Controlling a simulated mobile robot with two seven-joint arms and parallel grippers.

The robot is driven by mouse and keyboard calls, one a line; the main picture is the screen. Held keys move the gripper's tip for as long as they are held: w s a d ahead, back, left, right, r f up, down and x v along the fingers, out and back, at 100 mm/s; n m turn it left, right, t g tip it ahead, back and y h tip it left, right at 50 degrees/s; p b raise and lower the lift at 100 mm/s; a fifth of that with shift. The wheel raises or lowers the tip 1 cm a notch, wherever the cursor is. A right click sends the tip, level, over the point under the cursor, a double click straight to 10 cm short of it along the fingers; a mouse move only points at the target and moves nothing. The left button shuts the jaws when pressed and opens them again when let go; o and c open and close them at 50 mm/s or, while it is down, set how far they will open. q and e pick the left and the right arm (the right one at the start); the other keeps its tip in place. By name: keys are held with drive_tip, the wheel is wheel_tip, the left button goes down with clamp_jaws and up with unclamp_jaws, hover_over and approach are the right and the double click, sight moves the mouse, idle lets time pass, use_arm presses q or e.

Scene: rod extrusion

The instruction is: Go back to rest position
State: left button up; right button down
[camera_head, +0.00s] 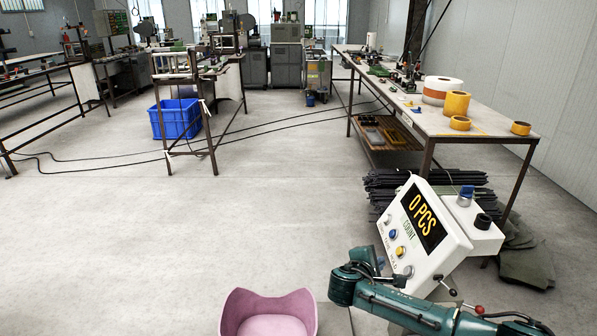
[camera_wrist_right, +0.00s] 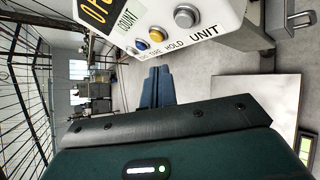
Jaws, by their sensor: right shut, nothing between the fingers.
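My right arm comes in from the lower right of the head view, and its gripper (camera_head: 366,259) is just left of the lower part of a white counter box. In the right wrist view the two blue-grey fingers (camera_wrist_right: 157,88) are together with nothing between them. The white counter box (camera_head: 443,251) shows "0 PCS" in yellow and carries several buttons. It also shows close to the fingers in the right wrist view (camera_wrist_right: 207,12); I cannot tell if they touch. My left gripper is in neither view.
A pink chair (camera_head: 268,313) stands at the bottom of the head view. A long workbench (camera_head: 462,124) with tape rolls runs along the right, with dark rods (camera_head: 385,183) stacked near it. A blue crate (camera_head: 176,119) sits farther left. The middle floor is clear apart from black cables.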

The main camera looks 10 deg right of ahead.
drive_tip(key=s+a+f+m+y, duration=0.1)
drive_tip(key=s+a+f+y, duration=0.4)
drive_tip(key=s+a+f, duration=0.3)
drive_tip(key=s+a+f+m+y, duration=0.1)
drive_tip(key=s+a+f+y, duration=0.45)
drive_tip(key=a, duration=0.55)
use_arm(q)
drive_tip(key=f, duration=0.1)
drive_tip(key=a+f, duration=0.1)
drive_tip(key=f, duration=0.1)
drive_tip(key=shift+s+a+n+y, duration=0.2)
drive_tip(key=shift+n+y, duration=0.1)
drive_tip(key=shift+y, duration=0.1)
use_arm(e)
drive_tip(key=s+r+m+t+y, duration=0.2)
drive_tip(key=s+r+m, duration=0.3)
drive_tip(key=s+m, duration=0.4)
drive_tip(key=s+y, duration=0.1)
drive_tip(key=s, duration=0.3)
drive_tip(key=shift+s+r+t, duration=0.15)
drive_tip(key=shift+s+t, duration=0.05)
drive_tip(key=shift+t, duration=0.2)
